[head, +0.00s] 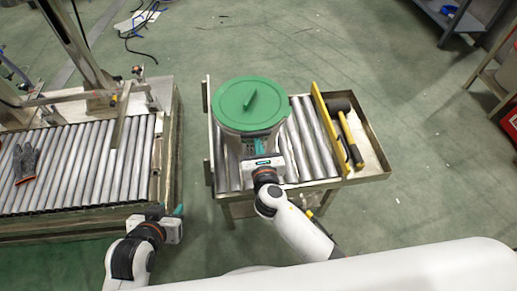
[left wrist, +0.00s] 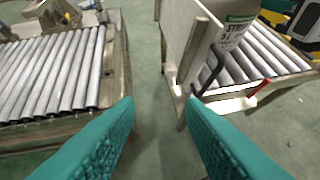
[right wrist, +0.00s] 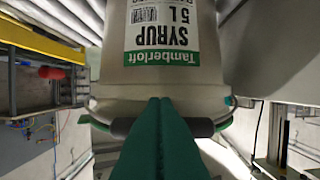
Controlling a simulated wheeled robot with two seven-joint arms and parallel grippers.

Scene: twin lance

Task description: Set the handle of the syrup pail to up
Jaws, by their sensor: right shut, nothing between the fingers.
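The syrup pail (head: 231,141), grey with a green lid (head: 237,97), stands on the right roller table. In the right wrist view the pail (right wrist: 110,75) shows its Tamberloft Syrup label upside down. The handle's dark grip (right wrist: 200,127) crosses the pail near its wider end there, partly hidden behind my fingers. My right gripper (head: 259,147) is shut and empty at the pail's near side; I cannot tell whether its fingers (right wrist: 160,100) touch the grip. My left gripper (head: 180,213) is open and empty, low between the two tables. The pail (left wrist: 240,8) is partly cut off in the left wrist view.
The right roller table (head: 300,128) has a yellow rail (head: 329,122), with a mallet (head: 350,140) lying beyond it. The left roller conveyor (head: 90,165) carries a grey glove (head: 24,160) and a metal frame. A floor gap separates the tables.

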